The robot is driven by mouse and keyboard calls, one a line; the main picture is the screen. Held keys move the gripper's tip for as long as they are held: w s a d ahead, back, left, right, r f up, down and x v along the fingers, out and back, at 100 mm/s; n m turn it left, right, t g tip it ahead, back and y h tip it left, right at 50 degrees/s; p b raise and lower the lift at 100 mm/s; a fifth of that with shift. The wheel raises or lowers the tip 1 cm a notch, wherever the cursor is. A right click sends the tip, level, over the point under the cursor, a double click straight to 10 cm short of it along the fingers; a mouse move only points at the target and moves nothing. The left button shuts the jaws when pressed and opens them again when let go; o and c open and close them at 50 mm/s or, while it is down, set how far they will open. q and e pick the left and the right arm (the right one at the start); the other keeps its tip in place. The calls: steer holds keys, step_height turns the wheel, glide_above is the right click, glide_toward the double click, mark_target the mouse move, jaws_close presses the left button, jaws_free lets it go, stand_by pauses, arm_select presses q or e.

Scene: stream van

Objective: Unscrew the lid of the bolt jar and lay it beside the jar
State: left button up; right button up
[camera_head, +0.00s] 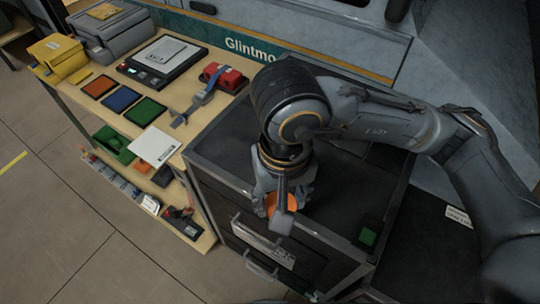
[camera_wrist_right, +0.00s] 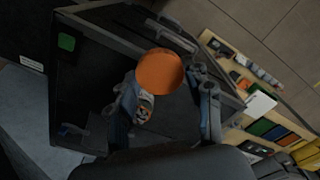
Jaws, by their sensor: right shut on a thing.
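The round orange lid (camera_head: 284,204) shows under my right gripper (camera_head: 283,190), low over the front of the black cabinet top. In the right wrist view the orange lid (camera_wrist_right: 160,72) is a plain disc between the two fingertips of my right gripper (camera_wrist_right: 165,80), which is shut on it. A small patch of grey and orange bits, perhaps the bolt jar's contents (camera_wrist_right: 145,106), shows beside one finger. The jar's body is mostly hidden, and I cannot tell how far the lid is from it. My left gripper is not in view.
The black cabinet top (camera_head: 225,140) has a raised rim and free room around my gripper. A green block (camera_head: 367,236) lies at its front right corner. A wooden bench (camera_head: 170,115) to the left holds coloured trays, a scale and a red clamp-like tool (camera_head: 222,78).

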steer(key=w+f+p, duration=0.1)
steer(key=w+f, duration=0.1)
steer(key=w, duration=0.2)
steer(key=w+a+f+p, duration=0.1)
steer(key=w+f+p, duration=0.1)
steer(key=w+f, duration=0.1)
steer(key=w+a+f+p, duration=0.1)
steer(key=w+f, duration=0.2)
steer(key=w, duration=0.2)
steer(key=shift+w+f+p, duration=0.25)
steer(key=shift+p, duration=0.15)
steer(key=shift+w+f, duration=0.5)
steer(key=shift+f, duration=0.25)
step_height(320, 180, down, 2)
steer(key=shift+a+f+p, duration=0.1)
steer(key=shift+f+p, duration=0.15)
steer(key=shift+p, duration=0.35)
steer(key=shift+f, duration=0.2)
steer(key=shift+f+b, duration=0.2)
steer(key=shift+b, duration=0.15)
steer(key=o, duration=1)
steer(key=shift+r, duration=0.1)
steer(key=shift+r, duration=0.1)
